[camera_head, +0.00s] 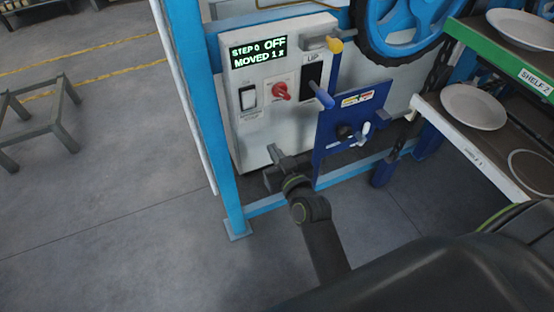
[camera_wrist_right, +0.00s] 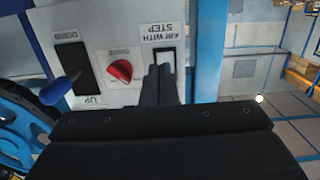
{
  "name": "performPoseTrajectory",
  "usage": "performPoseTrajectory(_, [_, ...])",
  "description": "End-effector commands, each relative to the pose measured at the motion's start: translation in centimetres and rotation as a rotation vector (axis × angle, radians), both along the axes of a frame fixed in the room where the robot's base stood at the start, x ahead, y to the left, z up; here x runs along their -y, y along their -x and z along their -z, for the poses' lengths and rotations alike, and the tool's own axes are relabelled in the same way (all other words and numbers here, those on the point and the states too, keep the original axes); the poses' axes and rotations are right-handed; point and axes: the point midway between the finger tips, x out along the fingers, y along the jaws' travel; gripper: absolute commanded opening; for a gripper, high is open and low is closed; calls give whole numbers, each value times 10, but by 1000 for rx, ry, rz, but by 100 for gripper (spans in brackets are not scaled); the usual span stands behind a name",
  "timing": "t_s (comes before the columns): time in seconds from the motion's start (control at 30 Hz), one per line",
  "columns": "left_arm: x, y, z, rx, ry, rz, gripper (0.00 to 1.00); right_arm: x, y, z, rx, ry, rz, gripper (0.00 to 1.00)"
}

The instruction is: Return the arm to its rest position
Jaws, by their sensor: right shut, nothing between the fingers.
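My right arm (camera_head: 325,250) reaches in from the lower right in the head view. Its gripper (camera_head: 273,153) is in front of the lower part of the grey control panel (camera_head: 247,135). In the right wrist view, the two dark fingers (camera_wrist_right: 158,84) are together, with nothing visible between them. There they overlap the lower part of the white rocker switch (camera_wrist_right: 165,56), labelled AIR WITH STEP. I cannot tell whether they touch the panel. My left gripper is not in view.
The panel has a display (camera_head: 258,51) reading STEP 0 OFF, MOVED 1.x, a red knob (camera_head: 280,91) and a blue-handled lever (camera_head: 321,95). A blue post (camera_head: 205,110) stands left. Shelves with plates (camera_head: 473,106) stand right. The floor at left is mostly clear.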

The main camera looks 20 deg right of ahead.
Motion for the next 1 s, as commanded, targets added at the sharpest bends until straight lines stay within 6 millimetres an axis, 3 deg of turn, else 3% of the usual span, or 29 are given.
performPoseTrajectory(0.23, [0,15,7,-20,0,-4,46,0,12,2,0,1,0,0])
performPoseTrajectory(0.77, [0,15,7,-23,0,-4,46,0,12,4,-5,1,-1,0])
performPoseTrajectory(0.87, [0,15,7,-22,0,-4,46,0,13,25,-49,1,-5,0])
performPoseTrajectory(0.97, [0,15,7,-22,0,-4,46,1,19,73,-148,2,-12,0])
performPoseTrajectory(1.0, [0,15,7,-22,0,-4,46,2,24,99,-201,2,-15,0])
